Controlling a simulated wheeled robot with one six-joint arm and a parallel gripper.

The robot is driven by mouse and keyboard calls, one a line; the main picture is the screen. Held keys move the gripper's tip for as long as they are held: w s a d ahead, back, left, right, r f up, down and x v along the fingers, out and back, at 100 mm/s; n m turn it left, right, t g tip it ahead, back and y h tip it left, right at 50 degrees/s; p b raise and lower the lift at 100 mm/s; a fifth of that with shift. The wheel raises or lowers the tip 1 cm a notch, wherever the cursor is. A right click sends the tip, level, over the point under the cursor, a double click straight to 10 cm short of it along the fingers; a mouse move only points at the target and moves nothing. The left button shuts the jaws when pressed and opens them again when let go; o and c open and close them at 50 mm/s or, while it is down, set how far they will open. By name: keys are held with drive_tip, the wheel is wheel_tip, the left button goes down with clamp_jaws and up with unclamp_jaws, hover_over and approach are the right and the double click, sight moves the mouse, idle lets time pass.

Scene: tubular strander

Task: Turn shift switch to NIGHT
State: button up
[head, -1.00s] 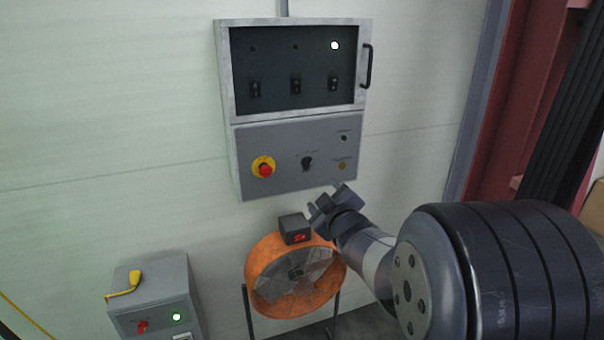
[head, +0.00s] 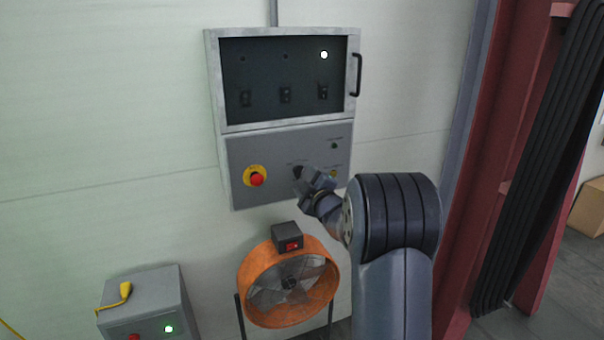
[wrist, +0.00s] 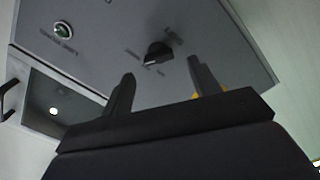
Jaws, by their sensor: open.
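The shift switch is a black rotary knob (wrist: 158,53) on the grey lower panel of the wall control box (head: 284,160). In the wrist view the knob sits beyond and between my two fingertips, apart from them. In the head view the knob (head: 298,171) is partly hidden by my gripper (head: 312,181), which is at the panel's lower right. My gripper also shows in the wrist view (wrist: 160,70), open, with nothing between its fingers. The labels around the knob are too small to read, so its setting cannot be told.
A red emergency button (head: 256,179) on a yellow ring is left of the knob. A small round lamp (wrist: 63,31) is on the same panel. A glazed door with a handle (head: 356,75) is above. An orange fan (head: 288,283) stands below, a grey box (head: 150,300) lower left.

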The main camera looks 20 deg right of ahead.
drive_tip(key=shift+w, duration=1.4)
drive_tip(key=shift+c, duration=0.6)
drive_tip(key=c, duration=0.9)
drive_tip(key=shift+o, duration=0.2)
drive_tip(key=shift+m, duration=1.4)
drive_tip(key=o, duration=1)
drive_tip(key=s+b, duration=0.1)
drive_tip(key=s, duration=0.6)
drive_tip(key=s+b, duration=0.1)
drive_tip(key=s, duration=0.3)
drive_tip(key=shift+d+b, duration=0.25)
drive_tip(key=shift+b, duration=0.1)
